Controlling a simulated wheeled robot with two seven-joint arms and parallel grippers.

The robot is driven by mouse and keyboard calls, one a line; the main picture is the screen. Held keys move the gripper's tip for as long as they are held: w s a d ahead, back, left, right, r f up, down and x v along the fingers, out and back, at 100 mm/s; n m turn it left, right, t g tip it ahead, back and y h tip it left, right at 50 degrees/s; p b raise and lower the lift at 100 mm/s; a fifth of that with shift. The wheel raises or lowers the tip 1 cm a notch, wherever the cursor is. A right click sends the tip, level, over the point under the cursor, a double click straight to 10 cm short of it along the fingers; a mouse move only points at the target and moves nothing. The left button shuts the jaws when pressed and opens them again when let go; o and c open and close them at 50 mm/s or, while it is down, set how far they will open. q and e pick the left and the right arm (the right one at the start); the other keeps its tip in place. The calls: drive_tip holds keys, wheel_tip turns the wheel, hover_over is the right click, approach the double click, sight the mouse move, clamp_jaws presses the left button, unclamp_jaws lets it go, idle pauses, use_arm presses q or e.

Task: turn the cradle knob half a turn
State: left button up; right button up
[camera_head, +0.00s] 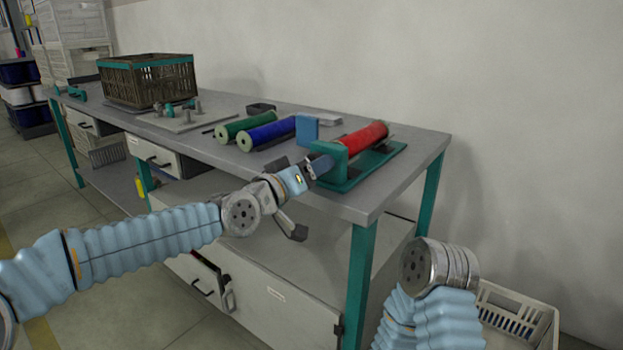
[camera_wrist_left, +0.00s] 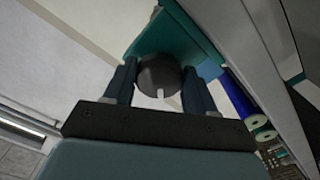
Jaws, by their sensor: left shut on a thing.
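The teal winding cradle (camera_head: 376,162) stands at the right end of the table, with a red bobbin (camera_head: 363,138) lying in it. Its dark round knob (camera_wrist_left: 159,75) shows in the left wrist view with a white mark pointing down toward the gripper's palm. My left gripper (camera_head: 316,166) is at the cradle's near end; in the left wrist view its two fingers (camera_wrist_left: 158,82) are on either side of the knob and shut on it. The knob is hidden by the gripper in the head view. My right arm is at the lower right; its fingers are not visible.
A blue bobbin (camera_head: 265,134) and a green bobbin (camera_head: 243,127) lie left of the cradle on the table (camera_head: 212,152). A blue block (camera_head: 307,128) stands beside the cradle. A brown crate (camera_head: 147,82) stands at the far left. A white basket (camera_head: 513,312) is at the lower right.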

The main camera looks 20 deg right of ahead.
use_arm(q)
drive_tip(key=shift+r+n+b, duration=0.15)
drive_tip(key=shift+n+b, duration=1.3)
drive_tip(key=shift+n, duration=5.15)
drive_tip(key=shift+r+n+b, duration=0.1)
drive_tip(key=shift+n+b, duration=1.3)
drive_tip(key=shift+n, duration=5.2)
drive_tip(key=o, duration=1)
drive_tip(key=shift+o, duration=0.2)
